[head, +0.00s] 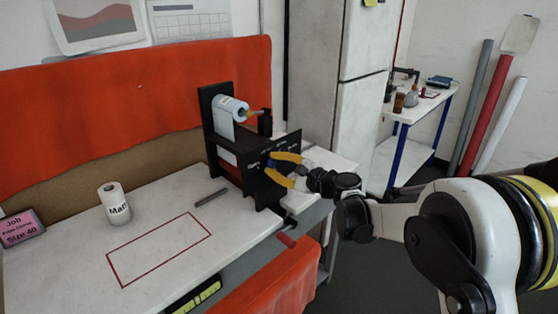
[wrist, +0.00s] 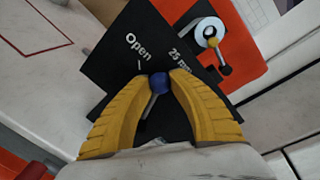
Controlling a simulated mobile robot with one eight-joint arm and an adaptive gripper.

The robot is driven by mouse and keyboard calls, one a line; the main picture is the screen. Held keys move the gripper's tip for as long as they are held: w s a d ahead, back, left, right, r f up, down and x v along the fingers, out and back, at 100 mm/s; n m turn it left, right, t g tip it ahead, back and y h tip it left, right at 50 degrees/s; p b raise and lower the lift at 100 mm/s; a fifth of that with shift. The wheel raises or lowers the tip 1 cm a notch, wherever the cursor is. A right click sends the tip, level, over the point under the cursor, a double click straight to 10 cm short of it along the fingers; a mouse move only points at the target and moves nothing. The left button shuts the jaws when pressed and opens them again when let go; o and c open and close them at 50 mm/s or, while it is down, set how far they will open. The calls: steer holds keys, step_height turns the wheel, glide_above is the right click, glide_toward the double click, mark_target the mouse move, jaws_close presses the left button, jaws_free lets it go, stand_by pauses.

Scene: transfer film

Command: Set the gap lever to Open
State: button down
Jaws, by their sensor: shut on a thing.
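The black film machine (head: 225,157) stands on the white bench, with a dark side panel facing my arm. In the wrist view the panel (wrist: 110,72) carries the labels "Open" and "25 mm", with a tick under "Open". The gap lever has a blue knob (wrist: 160,83) and a short grey stem (wrist: 150,106). My gripper (head: 272,166), with yellow fingers, is at this panel. In the wrist view its fingertips (wrist: 160,80) are shut on the blue knob. The knob sits below and between the two labels; which mark the lever meets is unclear.
A film roll (head: 232,106) is mounted on the machine. A white roll marked "Matt" (head: 116,206), a pink job card (head: 22,228) and a red outlined rectangle (head: 122,279) are on the bench. A red-handled crank (head: 287,239) sticks out below the panel.

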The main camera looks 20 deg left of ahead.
mark_target(260, 170)
steer(key=shift+s+a+f+n+b, duration=0.25)
steer(key=shift+s+f+n, duration=0.35)
steer(key=shift+n, duration=0.4)
steer(key=shift+s+a+f+n+b, duration=0.15)
steer(key=shift+s+a+f+n, duration=0.2)
steer(key=shift+s+n, duration=0.55)
steer(key=shift+w, duration=0.1)
steer(key=c, duration=1.1)
jaws_free()
steer(key=shift+f, duration=0.1)
steer(key=v, duration=1.2)
steer(key=shift+s, duration=0.25)
steer(key=shift+a, duration=0.1)
steer(key=shift+t+h, duration=0.3)
